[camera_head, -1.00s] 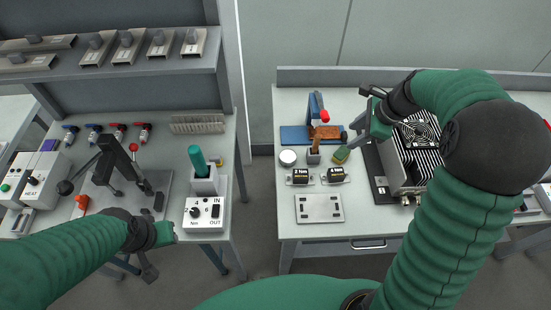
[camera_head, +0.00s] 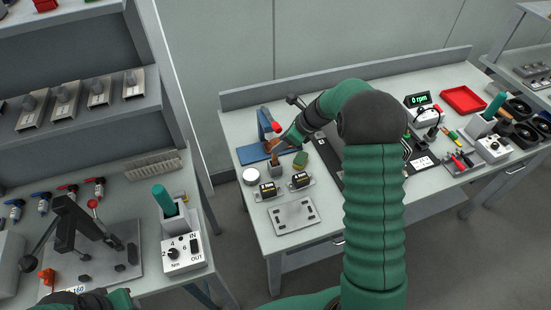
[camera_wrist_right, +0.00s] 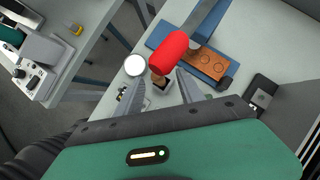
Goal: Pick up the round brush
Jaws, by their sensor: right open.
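A brown-handled item that looks like the round brush (camera_head: 274,158) stands upright in a small grey holder (camera_head: 277,171) on the right bench. In the right wrist view the brown handle (camera_wrist_right: 157,79) shows between my fingers, partly covered by a red lever grip (camera_wrist_right: 170,54); its bristles are not visible. My right gripper (camera_head: 284,145) is open and empty, beside and above the holder. Its two fingers also show in the right wrist view (camera_wrist_right: 160,90); I cannot tell whether they touch the handle. My left gripper (camera_head: 100,298) is at the bottom left, partly cut off.
The red-gripped lever tool stands on a blue base (camera_head: 250,155) behind the holder. A sponge (camera_head: 300,160), a white round tin (camera_head: 251,176) and two black labelled blocks (camera_head: 268,189) are close by. A grey plate (camera_head: 293,215) lies in front. A dark finned unit stands to the right.

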